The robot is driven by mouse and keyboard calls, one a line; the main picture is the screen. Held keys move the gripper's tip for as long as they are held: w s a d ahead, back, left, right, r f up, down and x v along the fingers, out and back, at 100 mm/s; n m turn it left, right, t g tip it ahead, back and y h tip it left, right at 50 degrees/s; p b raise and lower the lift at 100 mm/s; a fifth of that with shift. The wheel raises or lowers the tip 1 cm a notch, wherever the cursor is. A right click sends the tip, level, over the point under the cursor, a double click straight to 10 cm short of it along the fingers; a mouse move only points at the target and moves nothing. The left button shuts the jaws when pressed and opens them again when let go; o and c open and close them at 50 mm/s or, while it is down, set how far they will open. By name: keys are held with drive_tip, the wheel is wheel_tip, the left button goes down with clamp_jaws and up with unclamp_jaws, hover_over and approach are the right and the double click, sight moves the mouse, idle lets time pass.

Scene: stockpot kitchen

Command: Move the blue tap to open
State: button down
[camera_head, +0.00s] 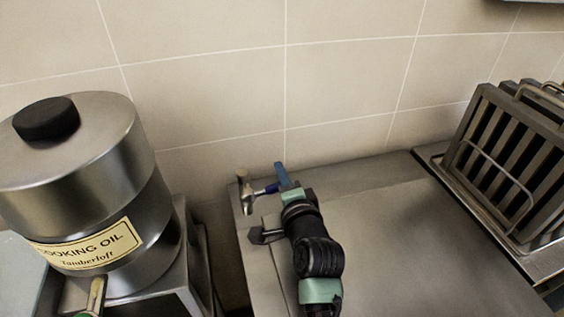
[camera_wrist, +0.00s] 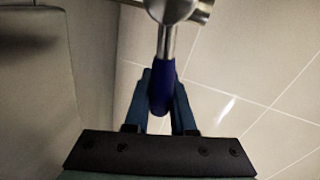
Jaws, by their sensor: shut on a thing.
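The blue tap handle (camera_wrist: 161,88) sits between the two fingers of my gripper (camera_wrist: 160,92) in the wrist view, with its metal stem running up to a round steel tap body (camera_wrist: 172,10). In the head view the blue handle (camera_head: 268,189) shows just left of my gripper (camera_head: 283,183). The steel tap (camera_head: 246,200) stands at the back left corner of the steel counter. My gripper is shut on the blue handle. Part of the handle is hidden by the fingers in the head view.
A large steel cooking oil drum (camera_head: 90,190) with a black cap stands at the left. A rack of dark filter panels (camera_head: 505,150) stands at the right. A tiled wall (camera_head: 340,80) rises behind. The steel counter (camera_head: 420,250) right of my arm is clear.

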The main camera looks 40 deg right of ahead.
drive_tip(key=shift+f, duration=0.1)
drive_tip(key=c, duration=0.8)
unclamp_jaws()
drive_tip(key=shift+o, duration=0.2)
drive_tip(key=shift+s, duration=0.1)
drive_tip(key=v, duration=1.2)
drive_tip(key=shift+s+a, duration=0.2)
drive_tip(key=shift+s, duration=0.15)
